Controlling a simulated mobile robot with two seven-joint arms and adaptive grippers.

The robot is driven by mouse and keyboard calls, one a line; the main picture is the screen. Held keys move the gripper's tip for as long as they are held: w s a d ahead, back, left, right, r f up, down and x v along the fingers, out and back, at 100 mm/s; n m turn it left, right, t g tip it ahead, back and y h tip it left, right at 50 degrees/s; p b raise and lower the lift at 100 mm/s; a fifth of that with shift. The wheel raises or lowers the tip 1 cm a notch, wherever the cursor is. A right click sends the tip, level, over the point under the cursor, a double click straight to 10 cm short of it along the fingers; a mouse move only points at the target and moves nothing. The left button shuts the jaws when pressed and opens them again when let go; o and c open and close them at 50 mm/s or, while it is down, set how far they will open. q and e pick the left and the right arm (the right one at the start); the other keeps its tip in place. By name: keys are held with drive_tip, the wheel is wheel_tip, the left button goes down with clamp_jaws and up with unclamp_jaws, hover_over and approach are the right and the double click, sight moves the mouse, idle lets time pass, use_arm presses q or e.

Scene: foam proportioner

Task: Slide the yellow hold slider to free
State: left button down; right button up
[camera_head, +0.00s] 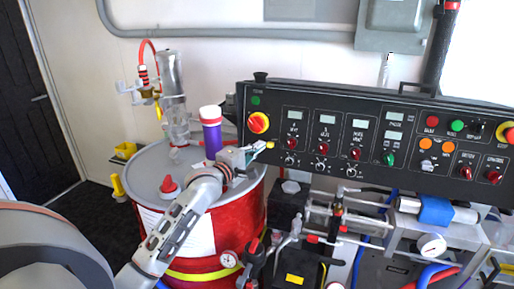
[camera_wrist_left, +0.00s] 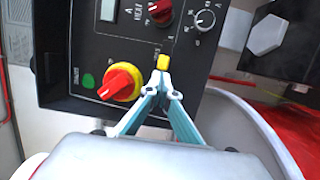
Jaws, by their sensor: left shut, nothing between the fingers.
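The small yellow slider (camera_wrist_left: 163,61) sits low on the black control panel (camera_wrist_left: 90,55), and shows in the left wrist view just past my fingertips. In the head view it is a tiny yellow spot (camera_head: 270,145) at the panel's lower left. My left gripper (camera_wrist_left: 161,84) is shut and empty, with its fingertips together right at the slider's near end. I cannot tell if they touch it. In the head view the left gripper (camera_head: 254,149) reaches to the panel's lower left edge. The hold and free markings cannot be read. My right gripper is not in view.
A red-and-yellow rotary switch (camera_wrist_left: 119,83) is close left of the fingertips, with a green button (camera_wrist_left: 88,81) beside it. A black knob (camera_wrist_left: 205,18) is up right. A red drum (camera_head: 245,215) stands below my left arm, with a purple container (camera_head: 211,135) on its lid.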

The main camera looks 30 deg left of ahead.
use_arm(q)
drive_tip(key=shift+w+d, duration=0.15)
drive_tip(key=shift+d, duration=0.5)
drive_tip(key=shift+w+d, duration=0.15)
drive_tip(key=shift+d, duration=0.45)
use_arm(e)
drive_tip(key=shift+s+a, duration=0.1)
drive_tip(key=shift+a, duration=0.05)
